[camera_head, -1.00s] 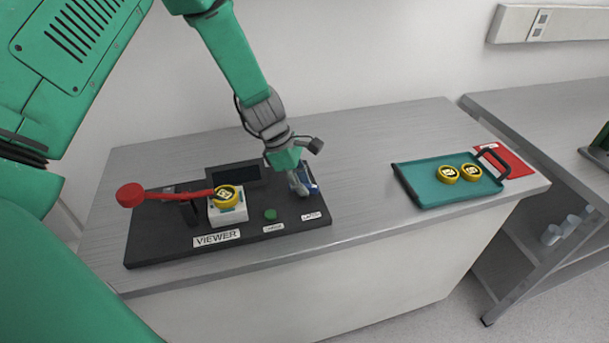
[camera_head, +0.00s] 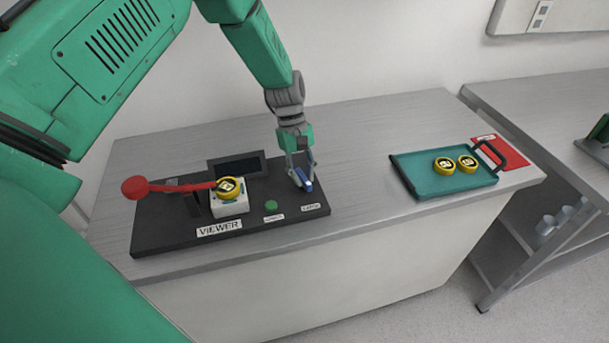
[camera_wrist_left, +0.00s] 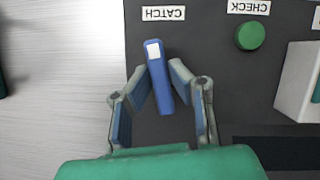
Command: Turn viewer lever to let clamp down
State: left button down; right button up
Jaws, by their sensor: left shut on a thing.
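The viewer (camera_head: 160,238) is a black base with a red lever (camera_head: 180,188) that ends in a round red knob at the left. The lever's other end reaches a yellow ring with a black-marked face (camera_head: 228,186) on a white block (camera_head: 231,209). My left gripper (camera_head: 303,178) is at the right end of the base, shut on a blue catch handle (camera_head: 307,186). In the left wrist view the handle (camera_wrist_left: 160,85) stands between the two fingers (camera_wrist_left: 160,95), near the CATCH label. My right gripper is not in view.
A green CHECK button (camera_head: 271,207) and a dark screen (camera_head: 237,168) are on the base. A teal tray (camera_head: 425,183) with two yellow rings (camera_head: 456,163) lies to the right, beside a red mat (camera_head: 512,153). The grey bench between is clear.

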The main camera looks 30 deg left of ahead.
pick_arm(q)
jog(key=shift+w+a+m, duration=0.2)
jog(key=shift+m, duration=0.6)
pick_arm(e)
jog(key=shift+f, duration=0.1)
pick_arm(q)
jog(key=shift+w+r+g+y, duration=0.1)
jog(key=shift+r+g+y, duration=0.05)
jog(key=shift+g+y, duration=0.15)
jog(key=c, duration=1.5)
grip_release()
jog(key=shift+c, duration=0.2)
jog(key=shift+f, duration=0.2)
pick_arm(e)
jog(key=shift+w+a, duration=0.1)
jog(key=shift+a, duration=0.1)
pick_arm(q)
jog(key=shift+a, duration=0.1)
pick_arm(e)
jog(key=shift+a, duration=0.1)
pick_arm(q)
jog(key=shift+r, duration=0.15)
jog(key=shift+w+a+r, duration=0.1)
jog(key=shift+a+r, duration=0.05)
jog(key=shift+r, duration=0.2)
jog(key=v, duration=1.1)
jog(key=shift+a, duration=0.2)
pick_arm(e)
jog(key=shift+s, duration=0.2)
